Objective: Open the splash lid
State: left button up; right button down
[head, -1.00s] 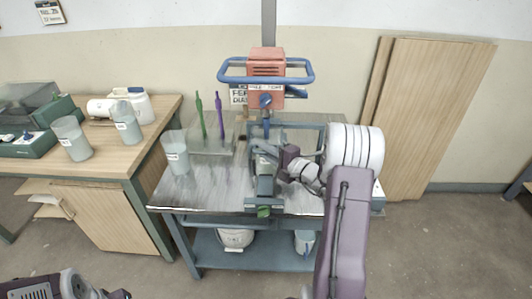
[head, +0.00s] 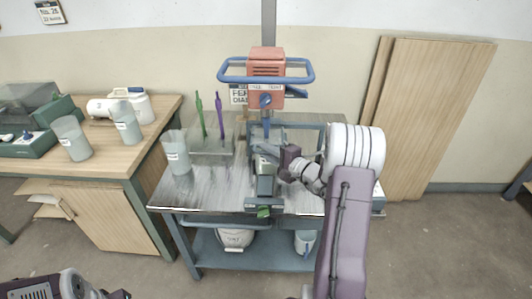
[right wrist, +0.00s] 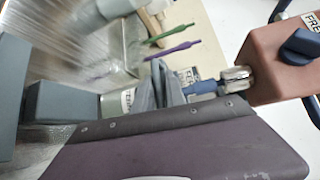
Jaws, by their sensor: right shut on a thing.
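The mixer (head: 266,72) has an orange-red head and a blue handle loop, above a steel-topped bench. Below it stands a dark blue frame (head: 311,128), partly hidden by my right arm; I take it to belong to the splash lid, whose outline is hard to make out. My right gripper (head: 268,161) is at the frame's front, under the mixer head. In the right wrist view its grey fingers (right wrist: 165,90) are shut on a thin part, mostly hidden, that seems to be the lid. Only a purple part of my left gripper (head: 118,294) shows, at the bottom edge.
A clear box with a green tool (head: 201,115) and a purple tool (head: 219,114) stands left of the mixer. A labelled beaker (head: 175,152) stands near the bench's left edge. White buckets sit on the lower shelf. A wooden table (head: 105,143) with beakers is at left.

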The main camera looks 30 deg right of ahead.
jog(key=s+d+b, duration=0.3)
jog(key=s+d, duration=0.3)
jog(key=d, duration=0.3)
jog(key=shift+s+d+f, duration=0.2)
jog(key=shift+d+f, duration=0.2)
jog(key=shift+f, duration=0.05)
jog(key=c, duration=1.5)
grip_release()
jog(key=shift+d+r, duration=0.1)
jog(key=shift+r, duration=0.05)
jog(key=shift+w+r, duration=0.1)
jog(key=v, duration=0.9)
jog(key=shift+p, duration=0.35)
jog(key=shift+r, duration=0.1)
